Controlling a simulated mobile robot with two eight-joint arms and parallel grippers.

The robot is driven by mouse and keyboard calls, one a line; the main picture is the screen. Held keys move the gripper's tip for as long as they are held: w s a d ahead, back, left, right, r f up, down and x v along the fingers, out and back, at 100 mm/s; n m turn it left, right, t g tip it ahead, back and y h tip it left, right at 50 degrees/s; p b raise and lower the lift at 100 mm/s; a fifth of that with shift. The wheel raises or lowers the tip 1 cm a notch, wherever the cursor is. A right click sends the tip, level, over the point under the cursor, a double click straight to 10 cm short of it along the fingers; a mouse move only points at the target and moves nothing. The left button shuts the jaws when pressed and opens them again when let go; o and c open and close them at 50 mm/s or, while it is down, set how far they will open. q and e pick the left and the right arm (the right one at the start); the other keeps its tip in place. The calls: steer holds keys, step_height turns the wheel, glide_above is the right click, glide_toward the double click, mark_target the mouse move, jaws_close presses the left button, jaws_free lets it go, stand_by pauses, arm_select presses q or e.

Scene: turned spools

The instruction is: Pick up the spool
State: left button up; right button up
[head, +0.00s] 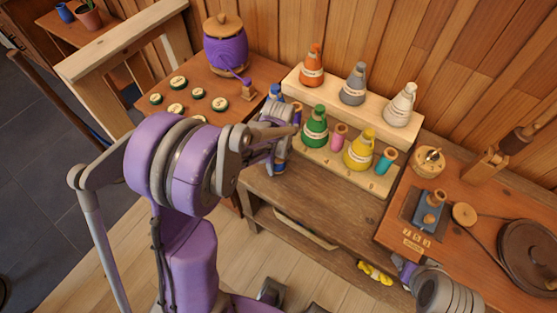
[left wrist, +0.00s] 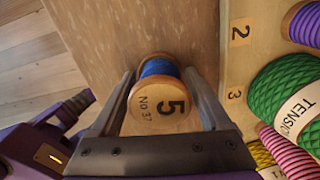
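The spool (left wrist: 158,106) has blue thread and a pale wooden end marked "5" and "No 37". In the left wrist view that end faces the camera. My left gripper (left wrist: 160,75) has one finger along each side of the spool. Both fingers appear to touch it, so the gripper looks shut on it. In the head view the blue spool (head: 281,167) shows just below the left gripper (head: 279,153), in front of the rack's left end. I cannot tell whether the spool is clear of the wood below.
A pale stepped rack (head: 290,82) holds several coloured thread cones and small spools beside the left gripper. The green cone (head: 314,127) is close by. A purple pot (head: 226,46) and several round tokens are at the left. The bench (head: 330,205) is clear in front.

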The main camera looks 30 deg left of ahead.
arm_select(q)
steer(key=c, duration=1)
steer(key=shift+r, duration=0.15)
